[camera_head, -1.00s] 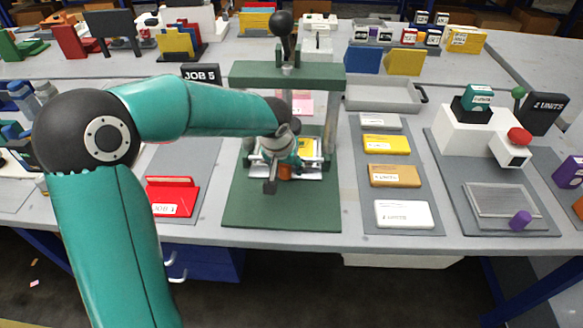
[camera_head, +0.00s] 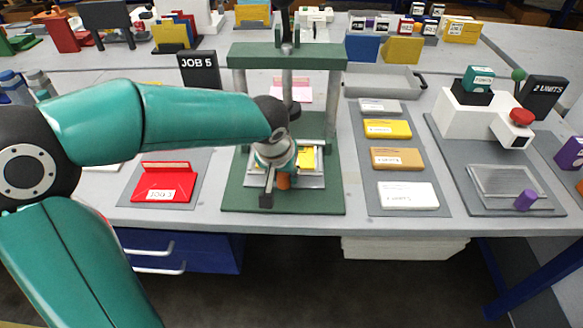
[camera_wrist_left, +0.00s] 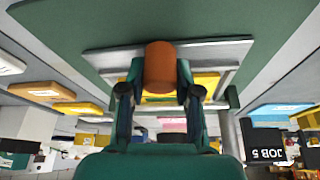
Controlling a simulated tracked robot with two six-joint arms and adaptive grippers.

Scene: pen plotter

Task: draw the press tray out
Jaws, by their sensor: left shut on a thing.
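The green press (camera_head: 236,190) stands on the table, with two columns and a crossbeam (camera_head: 287,56). Its press tray (camera_head: 312,182) is a pale flat plate low on the green base, partly forward of the columns, with a yellow piece (camera_head: 307,158) on it. My left gripper (camera_head: 276,176) is at the tray's front and hides part of it. In the left wrist view, its fingers (camera_wrist_left: 159,80) are shut on the tray's orange-brown knob (camera_wrist_left: 159,62), and the tray (camera_wrist_left: 225,58) extends behind the knob. My right gripper is not in view.
A grey mat with several coloured blocks, the front one white (camera_head: 407,195), lies to the right. An empty grey tray (camera_head: 384,82) sits behind it. The base's front strip is clear.

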